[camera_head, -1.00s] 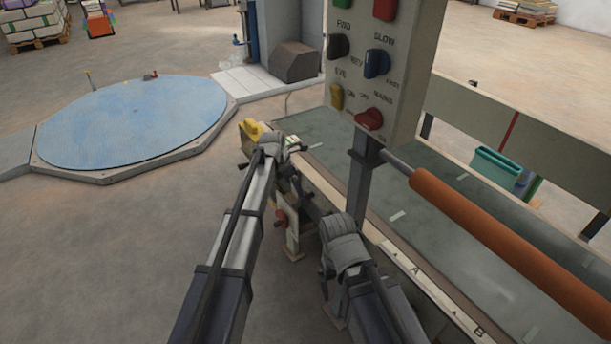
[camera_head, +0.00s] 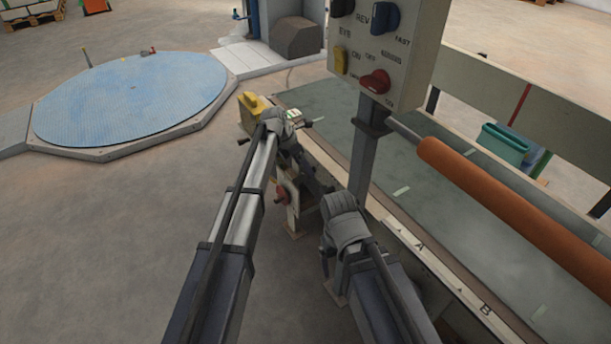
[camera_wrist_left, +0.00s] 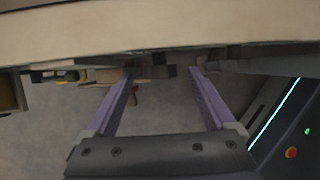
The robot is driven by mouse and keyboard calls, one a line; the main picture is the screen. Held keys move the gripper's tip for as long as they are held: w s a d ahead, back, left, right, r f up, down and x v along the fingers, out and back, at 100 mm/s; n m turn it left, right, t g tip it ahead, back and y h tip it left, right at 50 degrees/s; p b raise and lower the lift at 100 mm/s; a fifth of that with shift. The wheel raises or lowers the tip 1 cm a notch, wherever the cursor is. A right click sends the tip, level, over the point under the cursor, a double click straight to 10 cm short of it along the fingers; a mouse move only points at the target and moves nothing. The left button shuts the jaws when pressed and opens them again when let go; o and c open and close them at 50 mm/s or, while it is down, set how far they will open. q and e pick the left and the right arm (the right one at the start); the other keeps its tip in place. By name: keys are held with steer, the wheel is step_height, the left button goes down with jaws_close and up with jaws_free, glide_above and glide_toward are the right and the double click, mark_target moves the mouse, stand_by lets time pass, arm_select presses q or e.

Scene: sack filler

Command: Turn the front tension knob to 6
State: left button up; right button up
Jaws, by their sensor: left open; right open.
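My left gripper (camera_wrist_left: 160,75) is open in the left wrist view, with nothing between its two purple fingers. Its tips are close to the pale machine edge (camera_wrist_left: 160,28), beside dark parts beneath it. In the head view, my left wrist is at the near edge of the machine bed; its fingers are hard to make out. A small red round part (camera_head: 281,194) sits on a pale plate below that edge; I cannot tell whether it is the front tension knob. No number scale is readable. My right gripper (camera_head: 326,252) is lower, beside the bed, its fingers mostly hidden.
A control panel (camera_head: 398,50) with a red knob (camera_head: 375,82) stands on a post above the bed. An orange roller (camera_head: 500,205) lies along the bed. A yellow part (camera_head: 251,103) is at the bed's far end. Open floor lies left, before the blue turntable (camera_head: 130,97).

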arm_select(q)
steer(key=b+x, duration=0.1)
steer(key=x, duration=0.1)
steer(key=shift+d+f, duration=0.1)
steer(key=shift+f, duration=0.25)
arm_select(e)
step_height(320, 180, down, 2)
steer(key=shift+f, duration=0.2)
arm_select(q)
steer(key=c, duration=1.4)
